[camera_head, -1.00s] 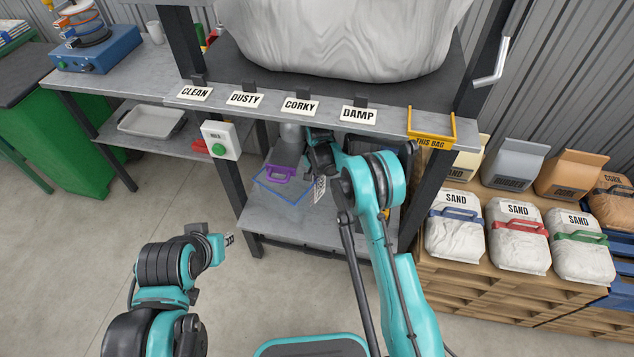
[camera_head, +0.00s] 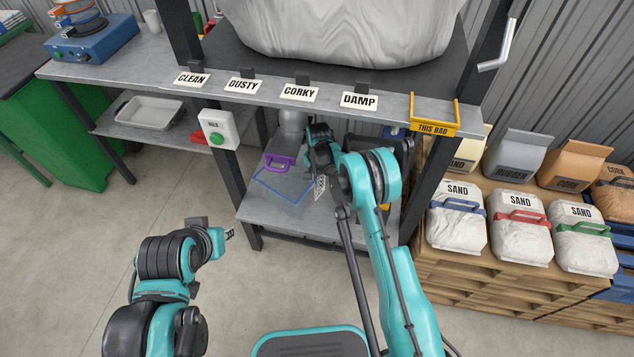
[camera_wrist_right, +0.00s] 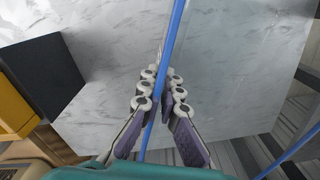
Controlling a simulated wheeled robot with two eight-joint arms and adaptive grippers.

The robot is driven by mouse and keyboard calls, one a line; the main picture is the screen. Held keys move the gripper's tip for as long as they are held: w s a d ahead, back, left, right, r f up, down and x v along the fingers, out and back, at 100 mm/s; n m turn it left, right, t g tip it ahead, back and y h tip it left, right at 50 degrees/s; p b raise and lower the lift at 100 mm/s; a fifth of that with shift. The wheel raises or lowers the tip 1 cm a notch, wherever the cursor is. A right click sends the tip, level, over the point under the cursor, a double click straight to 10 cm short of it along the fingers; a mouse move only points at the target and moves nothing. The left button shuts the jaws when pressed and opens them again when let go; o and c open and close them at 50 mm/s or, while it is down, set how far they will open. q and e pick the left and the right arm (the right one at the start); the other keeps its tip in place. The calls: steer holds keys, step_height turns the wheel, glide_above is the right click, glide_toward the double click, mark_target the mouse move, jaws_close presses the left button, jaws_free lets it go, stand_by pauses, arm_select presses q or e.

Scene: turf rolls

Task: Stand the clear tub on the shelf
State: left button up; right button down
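The clear tub shows mainly as a thin blue rim (camera_head: 268,187) over the lower grey shelf (camera_head: 262,211); its transparent walls hardly show. My right gripper (camera_head: 322,180) reaches under the bench top to the rim's right side. In the right wrist view the blue rim (camera_wrist_right: 168,62) runs between the right gripper's close-set fingers (camera_wrist_right: 162,90), which appear shut on it. I cannot tell whether the tub's base touches the shelf. My left gripper (camera_head: 229,233) hangs at the lower left, apart from everything; its fingers are too small to read.
A purple-handled item (camera_head: 279,160) stands on the shelf behind the rim. The bench top (camera_head: 270,91) and its posts frame the shelf opening. A green-button box (camera_head: 217,132) is on the left post. Sand bags (camera_head: 521,219) stand at right. The shelf's front left is bare.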

steer(key=shift+f, duration=0.4)
steer(key=c, duration=1.6)
jaws_free()
steer(key=shift+c, duration=0.2)
step_height(320, 180, up, 8)
steer(key=shift+f, duration=0.25)
steer(key=shift+s, duration=0.15)
